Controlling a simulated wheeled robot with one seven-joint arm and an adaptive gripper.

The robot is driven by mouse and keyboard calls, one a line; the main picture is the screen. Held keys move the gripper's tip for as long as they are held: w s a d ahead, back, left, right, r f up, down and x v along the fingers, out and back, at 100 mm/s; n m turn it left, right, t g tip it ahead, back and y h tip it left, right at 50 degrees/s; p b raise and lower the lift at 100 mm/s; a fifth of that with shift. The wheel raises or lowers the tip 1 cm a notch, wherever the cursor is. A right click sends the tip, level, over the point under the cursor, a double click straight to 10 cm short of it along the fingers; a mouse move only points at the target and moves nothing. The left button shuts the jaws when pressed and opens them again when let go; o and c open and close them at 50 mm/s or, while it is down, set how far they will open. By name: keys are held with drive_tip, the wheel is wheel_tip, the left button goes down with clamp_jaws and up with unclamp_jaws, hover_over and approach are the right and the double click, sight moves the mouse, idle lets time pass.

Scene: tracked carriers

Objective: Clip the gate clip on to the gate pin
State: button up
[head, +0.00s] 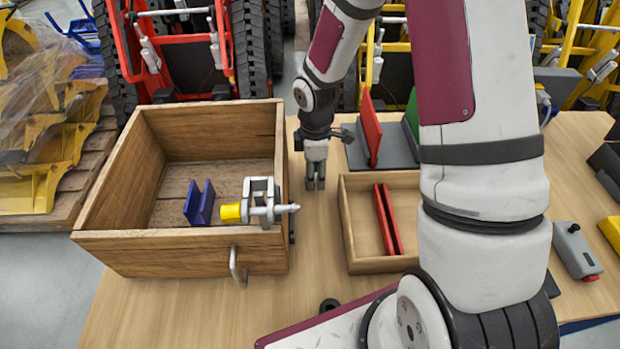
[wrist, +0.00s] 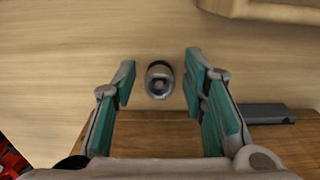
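My gripper (head: 315,184) points down just right of the large wooden crate. In the wrist view my gripper (wrist: 158,92) is open, its teal-padded fingers well apart. A small round grey metal piece with a dark rim (wrist: 160,80) shows between the fingers, seen end-on and apart from both pads; I cannot tell if it is the gate pin. A grey metal bracket with a pointed rod and yellow end (head: 263,204) is at the crate's right wall, its tip sticking out right. I cannot tell which piece is the gate clip.
The wooden crate (head: 180,243) holds a blue two-plate piece (head: 199,203). A shallow wooden tray (head: 375,265) with red strips (head: 388,219) lies to the right. An upright red panel (head: 372,128) stands behind it. Bare tabletop (head: 318,240) lies between crate and tray.

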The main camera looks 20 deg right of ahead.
drive_tip(key=c, duration=0.8)
wheel_tip(320, 180, up, 10)
drive_tip(key=shift+r+p, duration=0.1)
drive_tip(key=shift+p, duration=0.55)
